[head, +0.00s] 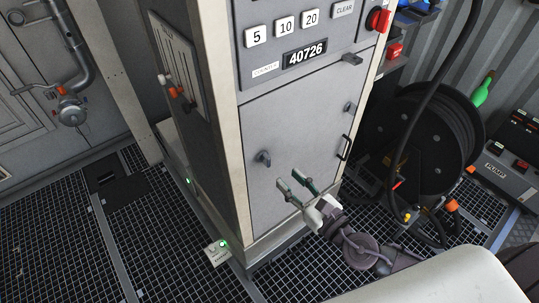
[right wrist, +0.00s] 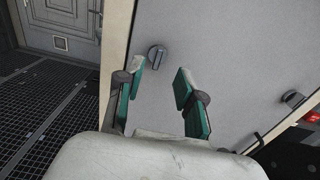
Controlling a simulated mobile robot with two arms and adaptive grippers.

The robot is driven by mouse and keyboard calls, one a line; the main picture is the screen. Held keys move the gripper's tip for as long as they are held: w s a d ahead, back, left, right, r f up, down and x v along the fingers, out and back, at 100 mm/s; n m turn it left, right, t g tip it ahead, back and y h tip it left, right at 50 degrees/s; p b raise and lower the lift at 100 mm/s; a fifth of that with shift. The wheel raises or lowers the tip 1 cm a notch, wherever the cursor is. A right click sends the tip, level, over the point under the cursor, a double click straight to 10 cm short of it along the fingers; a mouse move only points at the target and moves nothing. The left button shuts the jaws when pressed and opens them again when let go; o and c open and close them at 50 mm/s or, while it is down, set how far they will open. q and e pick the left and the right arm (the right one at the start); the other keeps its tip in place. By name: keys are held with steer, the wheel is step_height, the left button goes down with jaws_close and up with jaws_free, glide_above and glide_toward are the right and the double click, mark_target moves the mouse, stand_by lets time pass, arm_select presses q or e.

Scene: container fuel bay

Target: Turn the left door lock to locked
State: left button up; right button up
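The left door lock (head: 263,158) is a small dark grey turn knob on the lower grey cabinet door (head: 290,115), near its left edge. In the right wrist view the left lock (right wrist: 157,56) shows between and beyond my fingertips, its raised grip roughly upright there. A matching right lock (head: 349,107) sits near the door's right edge and also shows in the right wrist view (right wrist: 293,98). My right gripper (head: 289,178) is open and empty, its green-padded fingers pointing at the door, below and right of the left lock, apart from it. My left gripper is not in view.
A black bar handle (head: 346,147) stands out at the door's right edge. Above is a panel with a counter (head: 305,54) and a red knob (head: 378,20). A hose reel (head: 435,130) stands right of the cabinet. Open grating floor (head: 65,240) lies to the left.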

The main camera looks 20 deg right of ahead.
mark_target(269, 160)
steer(key=p+x, duration=0.2)
steer(key=x, duration=0.6)
steer(key=shift+w+a, duration=0.15)
steer(key=shift+w, duration=0.15)
jaws_close()
